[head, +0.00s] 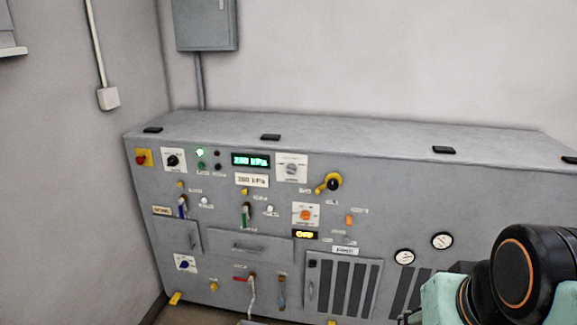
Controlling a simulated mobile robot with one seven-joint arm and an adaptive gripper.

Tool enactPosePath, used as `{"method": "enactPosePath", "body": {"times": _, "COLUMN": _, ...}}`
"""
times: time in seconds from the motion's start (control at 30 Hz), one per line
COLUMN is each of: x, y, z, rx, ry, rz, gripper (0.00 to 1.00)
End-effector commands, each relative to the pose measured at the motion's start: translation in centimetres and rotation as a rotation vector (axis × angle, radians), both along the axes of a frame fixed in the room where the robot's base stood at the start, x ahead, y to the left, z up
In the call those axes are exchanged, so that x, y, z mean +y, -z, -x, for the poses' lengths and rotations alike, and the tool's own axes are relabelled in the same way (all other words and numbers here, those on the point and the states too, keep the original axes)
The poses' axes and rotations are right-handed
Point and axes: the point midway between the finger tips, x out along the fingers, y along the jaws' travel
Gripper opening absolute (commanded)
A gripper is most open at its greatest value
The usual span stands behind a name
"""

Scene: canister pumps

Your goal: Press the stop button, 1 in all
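A red round button on a yellow plate (142,158), which looks like the stop button, is at the upper left corner of the grey panel's front (225,218). Nothing covers it. Whether it is pressed in is too small to tell. Part of my arm shows at the lower right, far to the right of the button. My gripper's fingers are not in view.
Beside the button is a black knob (173,160), then a green lamp (200,153) and a green pressure display (250,160). Further right are a yellow-black handle (332,183), an orange knob (305,215) and two gauges (441,241). A wall borders the panel's left.

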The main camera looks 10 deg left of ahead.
Motion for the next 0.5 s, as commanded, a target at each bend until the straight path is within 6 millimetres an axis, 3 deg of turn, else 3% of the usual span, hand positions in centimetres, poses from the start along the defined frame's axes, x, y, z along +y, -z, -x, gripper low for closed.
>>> {"method": "enactPosePath", "body": {"times": 0.03, "x": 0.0, "y": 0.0, "z": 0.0, "rx": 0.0, "ry": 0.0, "rz": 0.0, "gripper": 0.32}}
{"method": "enactPosePath", "body": {"times": 0.33, "x": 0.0, "y": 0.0, "z": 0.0, "rx": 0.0, "ry": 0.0, "rz": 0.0, "gripper": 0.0}}
{"method": "enactPosePath", "body": {"times": 0.5, "x": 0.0, "y": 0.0, "z": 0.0, "rx": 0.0, "ry": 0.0, "rz": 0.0, "gripper": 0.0}}
